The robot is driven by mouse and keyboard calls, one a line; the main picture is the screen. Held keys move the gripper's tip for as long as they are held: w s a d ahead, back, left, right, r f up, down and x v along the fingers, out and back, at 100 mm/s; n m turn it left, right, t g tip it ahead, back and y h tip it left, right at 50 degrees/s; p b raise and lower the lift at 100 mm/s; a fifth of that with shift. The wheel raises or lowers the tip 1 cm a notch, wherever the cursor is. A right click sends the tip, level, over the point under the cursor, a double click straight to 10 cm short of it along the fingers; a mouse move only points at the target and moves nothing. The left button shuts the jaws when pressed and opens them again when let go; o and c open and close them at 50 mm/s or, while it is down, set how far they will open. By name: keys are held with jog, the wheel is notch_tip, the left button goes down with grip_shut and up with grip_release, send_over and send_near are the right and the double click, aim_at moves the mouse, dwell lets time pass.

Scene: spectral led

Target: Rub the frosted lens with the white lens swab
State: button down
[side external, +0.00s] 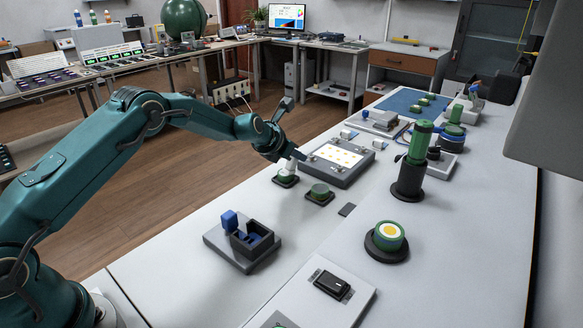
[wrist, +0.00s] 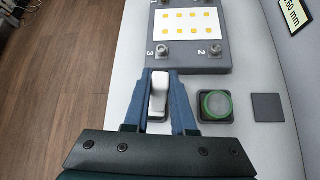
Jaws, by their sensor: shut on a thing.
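My gripper (wrist: 159,78) is shut on the white lens swab (wrist: 158,95), which shows pale between the two blue fingers. In the side view my gripper (side external: 296,155) is low over the bench and the white swab (side external: 291,168) is at its small dark holder (side external: 285,181); I cannot tell whether it touches the holder. A green-rimmed round lens with a dull greyish face (wrist: 216,105), which looks like the frosted lens, sits in a dark square holder just right of my gripper. It also shows in the side view (side external: 319,190). Swab and lens are apart.
A grey LED panel with yellow squares (side external: 338,156) lies just beyond. A dark grey box with a blue block (side external: 251,240) stands nearer. A green cylinder on a black stand (side external: 415,165) and a green-and-yellow round piece (side external: 388,235) stand to the right. A flat dark square (wrist: 268,107) lies beside the lens.

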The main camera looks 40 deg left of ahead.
jog(key=shift+s+d+f, duration=0.1)
jog(key=shift+s+d, duration=0.05)
jog(key=shift+d, duration=0.25)
jog(key=shift+a, duration=0.15)
jog(key=shift+w+a+f, duration=0.1)
jog(key=shift+w+a, duration=0.2)
jog(key=shift+a, duration=0.35)
jog(key=shift+w+a+f, duration=0.1)
jog(key=shift+w+a, duration=0.15)
jog(key=shift+a, duration=0.45)
jog(key=shift+w+a, duration=0.3)
jog(key=shift+a, duration=0.35)
jog(key=shift+r, duration=0.15)
jog(key=shift+s+d, duration=0.3)
jog(key=shift+d, duration=0.4)
jog(key=shift+s+d, duration=0.25)
jog(key=shift+d, duration=0.45)
jog(key=shift+s+d, duration=0.3)
jog(key=shift+d, duration=0.4)
